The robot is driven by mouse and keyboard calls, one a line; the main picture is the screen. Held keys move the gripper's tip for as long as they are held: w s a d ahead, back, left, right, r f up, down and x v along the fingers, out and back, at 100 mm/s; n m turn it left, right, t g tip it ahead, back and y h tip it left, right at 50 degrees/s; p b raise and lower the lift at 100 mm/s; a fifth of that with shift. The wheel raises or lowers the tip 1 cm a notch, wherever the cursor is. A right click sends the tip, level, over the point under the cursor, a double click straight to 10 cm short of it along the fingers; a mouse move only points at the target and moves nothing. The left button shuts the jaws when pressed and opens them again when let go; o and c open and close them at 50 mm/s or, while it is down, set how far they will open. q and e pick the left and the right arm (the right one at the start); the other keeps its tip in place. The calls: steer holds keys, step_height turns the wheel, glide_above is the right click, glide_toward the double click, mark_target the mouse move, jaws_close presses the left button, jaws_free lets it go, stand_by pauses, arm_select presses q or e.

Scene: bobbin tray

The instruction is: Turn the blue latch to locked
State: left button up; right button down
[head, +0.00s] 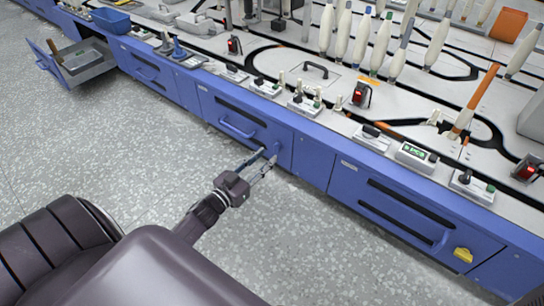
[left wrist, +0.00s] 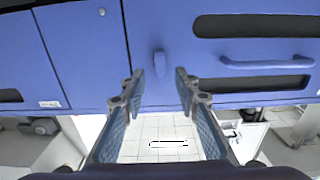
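The blue latch (left wrist: 159,64) is a small upright blue tab on a blue drawer front in the left wrist view, beside the seam with a plain panel. In the head view the blue latch (head: 277,148) shows at the right end of that drawer. My left gripper (head: 268,156) is open in front of it. In the left wrist view the left gripper (left wrist: 159,83) has its two fingers spread, with the latch in line with the gap; I see no contact. My right gripper is not in view.
The drawer's blue handle (head: 238,128) is left of the latch in the head view. Another drawer carries a yellow latch (head: 463,254) at the right. A grey drawer (head: 88,66) stands open at the far left. The speckled floor (head: 110,150) is clear.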

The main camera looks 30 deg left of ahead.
mark_target(275, 149)
arm_select(q)
steer(key=shift+w+d+b, duration=0.15)
steer(key=shift+w+b, duration=0.7)
steer(key=shift+w, duration=1.3)
steer(key=shift+c, duration=0.6)
jaws_close()
